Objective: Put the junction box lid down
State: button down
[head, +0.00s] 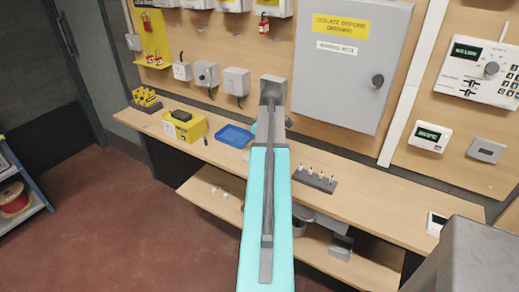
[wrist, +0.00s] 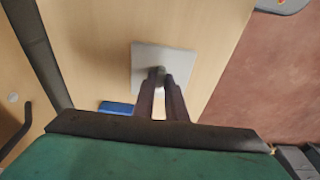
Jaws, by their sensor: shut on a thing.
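The junction box lid (wrist: 148,60) is a light grey square plate with a small dark knob at its middle, seen in the wrist view. My gripper (wrist: 160,78) has its two dark fingers close together on the knob, shut on the lid. The lid is over the pale wooden bench top (wrist: 95,35); I cannot tell whether it touches the wood.
A blue tray (head: 235,136) is on the bench left of my arm, with a yellow box (head: 185,127) further left. A dark holder with several small pegs (head: 315,179) is right of my arm. A grey cabinet (head: 350,65) and small grey boxes (head: 206,74) are on the wall behind.

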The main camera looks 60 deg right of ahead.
jog(key=c, duration=1.8)
grip_release()
jog(key=shift+f, duration=0.1)
jog(key=shift+r, duration=0.25)
notch_tip(320, 180, up, 12)
jog(key=s+b, duration=0.2)
jog(key=shift+s+f, duration=0.2)
jog(key=shift+f, duration=0.05)
jog(key=shift+w, duration=0.1)
